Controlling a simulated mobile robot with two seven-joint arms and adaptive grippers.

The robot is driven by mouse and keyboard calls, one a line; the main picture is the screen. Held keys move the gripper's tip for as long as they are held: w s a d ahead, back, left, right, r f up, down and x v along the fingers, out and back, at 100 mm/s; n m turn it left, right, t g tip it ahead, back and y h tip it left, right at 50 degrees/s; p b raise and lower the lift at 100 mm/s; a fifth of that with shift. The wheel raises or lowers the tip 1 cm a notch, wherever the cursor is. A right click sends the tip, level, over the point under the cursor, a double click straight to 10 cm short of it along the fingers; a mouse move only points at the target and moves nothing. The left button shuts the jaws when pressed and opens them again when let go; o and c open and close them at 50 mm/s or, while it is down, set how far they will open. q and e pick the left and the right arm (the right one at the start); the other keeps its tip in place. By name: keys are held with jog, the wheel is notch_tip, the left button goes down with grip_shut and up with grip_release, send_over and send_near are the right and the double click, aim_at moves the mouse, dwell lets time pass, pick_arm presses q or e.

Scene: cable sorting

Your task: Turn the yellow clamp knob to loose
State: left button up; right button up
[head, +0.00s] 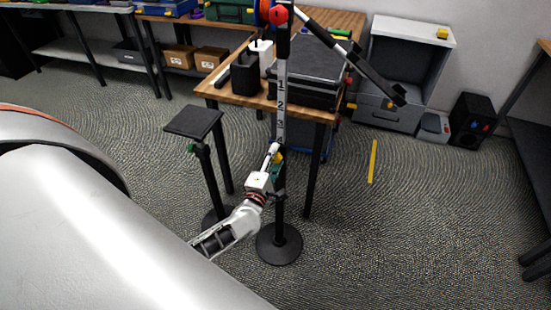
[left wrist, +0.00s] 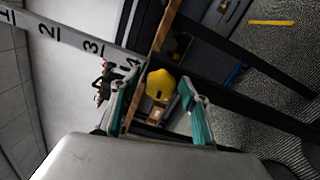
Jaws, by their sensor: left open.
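The yellow clamp knob (left wrist: 160,85) shows in the left wrist view, between the two teal-tipped fingers of my left gripper (left wrist: 156,94). The fingers are apart, with a gap on each side of the knob. The knob is on a black upright stand with a numbered scale (left wrist: 75,42). In the head view my left gripper (head: 275,162) is at the stand's pole, just below the scale (head: 282,100). It mostly hides the knob there. The knob's turn position cannot be told. My right gripper is not in view.
The stand's round black base (head: 279,246) is on the carpet. A smaller stand with a square top (head: 193,121) is to its left. A wooden table (head: 235,98) with dark boxes is behind. A yellow strip (head: 373,160) lies on open floor at right.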

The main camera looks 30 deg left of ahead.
pick_arm(q)
jog(key=v, duration=1.2)
jog(key=s+d+m+h, duration=0.3)
jog(key=d+m+h, duration=0.3)
jog(key=d+m, duration=0.35)
jog(key=s+d+f+m+g, duration=0.2)
jog(key=s+f+m+g, duration=0.1)
jog(key=m, duration=0.6)
jog(key=s+d+f+m+g+h, duration=0.1)
jog(key=s+d+f+m+g, duration=0.1)
jog(key=s+f+m, duration=0.4)
jog(key=s+m+g, duration=0.1)
jog(key=m, duration=0.1)
jog(key=shift+d+m+g, duration=0.3)
jog(key=shift+d+m, duration=0.05)
jog(key=shift+d, duration=0.05)
